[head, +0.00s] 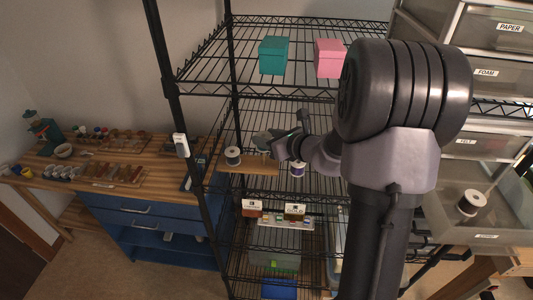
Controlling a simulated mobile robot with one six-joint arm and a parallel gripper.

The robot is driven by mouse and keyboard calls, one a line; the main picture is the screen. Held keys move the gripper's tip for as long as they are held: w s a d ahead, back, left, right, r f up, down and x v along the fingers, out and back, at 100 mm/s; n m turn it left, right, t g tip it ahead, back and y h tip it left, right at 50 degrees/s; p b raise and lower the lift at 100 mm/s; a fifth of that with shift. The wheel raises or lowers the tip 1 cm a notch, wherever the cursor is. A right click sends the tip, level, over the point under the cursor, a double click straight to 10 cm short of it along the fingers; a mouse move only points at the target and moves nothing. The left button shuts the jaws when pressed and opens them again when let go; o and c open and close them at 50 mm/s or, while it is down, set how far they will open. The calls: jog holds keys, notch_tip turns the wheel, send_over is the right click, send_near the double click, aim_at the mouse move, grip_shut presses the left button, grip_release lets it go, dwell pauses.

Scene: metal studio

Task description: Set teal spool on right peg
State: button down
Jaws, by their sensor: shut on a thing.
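My gripper (272,143) reaches left over a wooden peg stand (252,168) on the middle wire shelf. It is shut on a small grey-green thing at its tip, which fits the teal spool, but its shape is largely hidden. A white-flanged spool (232,155) with dark winding sits upright at the left end of the stand. Another spool (298,169) with blue-purple winding stands at the right, below my gripper. The right peg is not clear, and I cannot tell whether the held thing touches it.
The black wire rack has a post (182,120) left of the stand. A teal box (273,56) and a pink box (329,58) stand on the shelf above. Drawers at the right hold another spool (471,203). Small items (285,220) sit on the shelf below.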

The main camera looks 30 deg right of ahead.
notch_tip(320, 180, down, 7)
jog(key=shift+r+b, duration=0.1)
jog(key=shift+b, duration=0.7)
jog(key=shift+w, duration=0.15)
jog(key=shift+f, duration=0.25)
jog(key=c, duration=0.8)
grip_release()
jog(key=shift+o, duration=0.2)
